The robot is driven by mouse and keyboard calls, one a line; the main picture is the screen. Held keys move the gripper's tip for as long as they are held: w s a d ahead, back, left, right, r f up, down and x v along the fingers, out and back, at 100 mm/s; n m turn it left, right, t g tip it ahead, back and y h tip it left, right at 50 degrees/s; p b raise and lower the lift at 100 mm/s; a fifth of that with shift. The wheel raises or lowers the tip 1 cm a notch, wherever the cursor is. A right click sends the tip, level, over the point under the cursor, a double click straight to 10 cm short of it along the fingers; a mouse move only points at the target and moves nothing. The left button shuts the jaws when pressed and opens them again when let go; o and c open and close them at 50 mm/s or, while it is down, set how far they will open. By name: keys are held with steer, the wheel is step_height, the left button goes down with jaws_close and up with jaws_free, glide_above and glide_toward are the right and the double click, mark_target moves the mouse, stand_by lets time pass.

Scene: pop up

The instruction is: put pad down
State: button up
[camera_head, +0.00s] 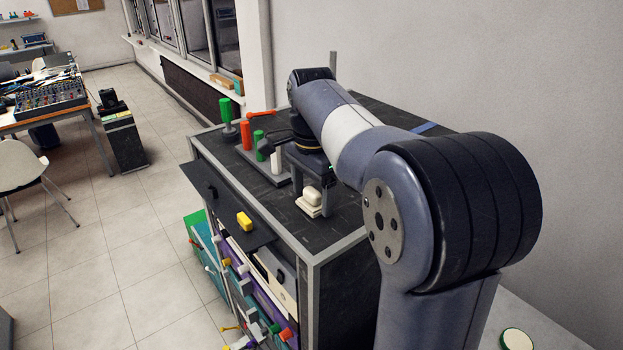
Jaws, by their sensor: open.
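My gripper (313,192) points down over the black top of the cabinet (345,225), near its front edge. Its fingers are open. A small cream block on a flat base (311,203) sits low between or just in front of the fingertips; I cannot tell whether they touch it. It may be the pad, but no thing is plainly marked as one. My arm hides the right part of the cabinet top.
Behind my gripper stand a green-topped post (226,108), a red peg (246,135) and a green peg (258,138). A dark flap with a yellow knob (244,220) juts from the cabinet front, above several coloured drawers. Open floor (125,240) lies left.

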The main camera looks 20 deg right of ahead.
mark_target(310, 189)
steer(key=shift+f+b, duration=0.1)
steer(key=shift+b, duration=0.3)
step_height(310, 189, up, 11)
steer(key=shift+w, duration=0.3)
steer(key=shift+a+f, duration=0.1)
steer(key=shift+f, duration=0.15)
steer(key=f, duration=0.6)
steer(key=f+p, duration=0.1)
steer(key=f, duration=0.3)
steer(key=shift+s+f, duration=0.1)
steer(key=shift+s, duration=0.2)
steer(key=shift+f, duration=0.1)
